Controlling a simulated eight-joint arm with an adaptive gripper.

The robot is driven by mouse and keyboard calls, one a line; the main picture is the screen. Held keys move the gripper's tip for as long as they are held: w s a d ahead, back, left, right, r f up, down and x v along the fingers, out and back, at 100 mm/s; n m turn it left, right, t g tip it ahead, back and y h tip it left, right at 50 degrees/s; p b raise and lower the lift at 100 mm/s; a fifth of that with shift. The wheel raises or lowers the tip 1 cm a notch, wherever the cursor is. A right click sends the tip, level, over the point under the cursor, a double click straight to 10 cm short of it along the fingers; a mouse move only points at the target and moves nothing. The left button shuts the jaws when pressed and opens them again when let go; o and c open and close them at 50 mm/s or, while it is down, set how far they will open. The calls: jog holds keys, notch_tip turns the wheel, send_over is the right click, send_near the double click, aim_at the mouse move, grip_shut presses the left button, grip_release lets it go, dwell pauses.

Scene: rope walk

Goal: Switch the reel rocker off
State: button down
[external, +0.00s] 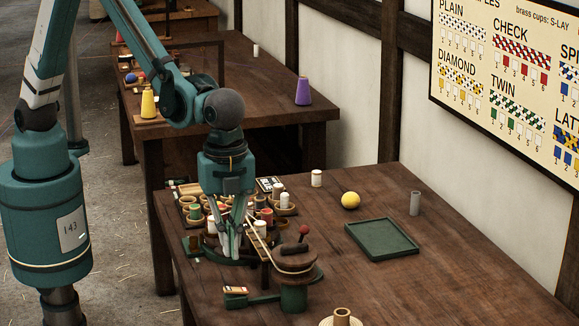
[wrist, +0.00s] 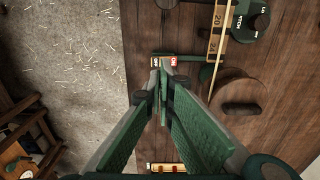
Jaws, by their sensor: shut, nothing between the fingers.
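A small orange-and-white rocker switch (external: 235,291) sits on a green arm beside the wooden reel (external: 295,262), near the table's left edge in the external view. In the wrist view, a rocker marked ON and OFF (wrist: 157,60) shows just past my fingertips, its red ON end to the right. A second rocker (wrist: 166,168) shows partly at the bottom edge. No label tells me which is the reel rocker. My gripper (external: 230,256), also in the wrist view (wrist: 168,68), is shut and empty. It points down among the fittings; contact with a rocker cannot be told.
A numbered ruler (wrist: 220,35) and knob stand close on the right in the wrist view. Cups and spools (external: 195,212) crowd behind my gripper. A red-knobbed lever (external: 303,231) rises by the reel. A green tray (external: 382,239) and yellow ball (external: 350,200) lie further right.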

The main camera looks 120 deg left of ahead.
notch_tip(320, 180, up, 5)
send_over(231, 295)
jog(key=shift+s+d, duration=0.2)
jog(key=shift+s, duration=0.25)
jog(key=shift+w+a, duration=0.1)
jog(key=shift+g+h, duration=0.9)
jog(key=shift+w+a+p, duration=0.2)
jog(key=shift+w+a, duration=0.5)
jog(key=shift+w, duration=0.2)
jog(key=shift+w+a+p, duration=0.2)
jog(key=shift+w+a, duration=0.5)
jog(key=shift+w, duration=0.2)
jog(key=b+x, duration=0.1)
jog(key=x, duration=1.3)
jog(key=shift+r, duration=0.1)
